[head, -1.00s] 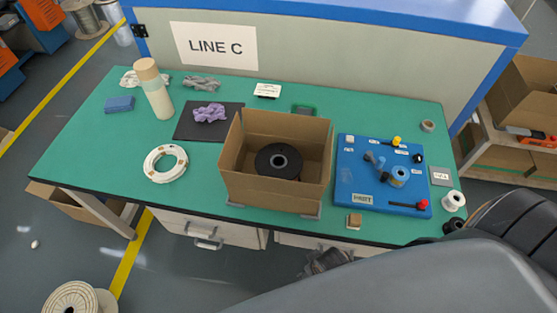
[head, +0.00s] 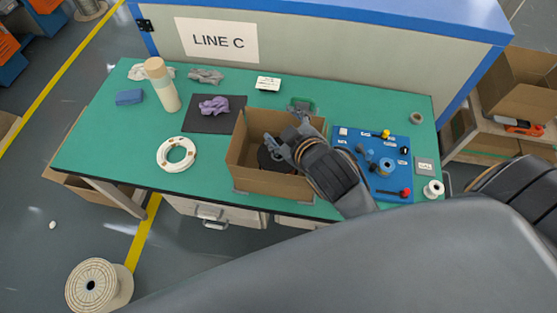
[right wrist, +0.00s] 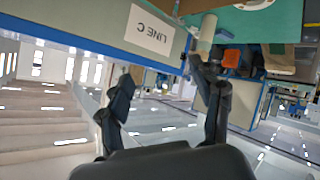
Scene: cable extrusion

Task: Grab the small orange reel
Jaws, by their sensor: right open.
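I cannot make out a small orange reel in the head view or the right wrist view. A black reel (head: 267,160) lies inside the open cardboard box (head: 262,184) on the green table, partly hidden by my right gripper. My right gripper (head: 286,128) is above the box's back right part, with its fingers spread and nothing between them. In the right wrist view its two fingers (right wrist: 166,88) are wide apart, with only the distant room between them. My left gripper is not in view.
A blue board (head: 391,190) with small parts is right of the box, partly behind my right arm. A white spool (head: 433,189) stands near the right edge.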

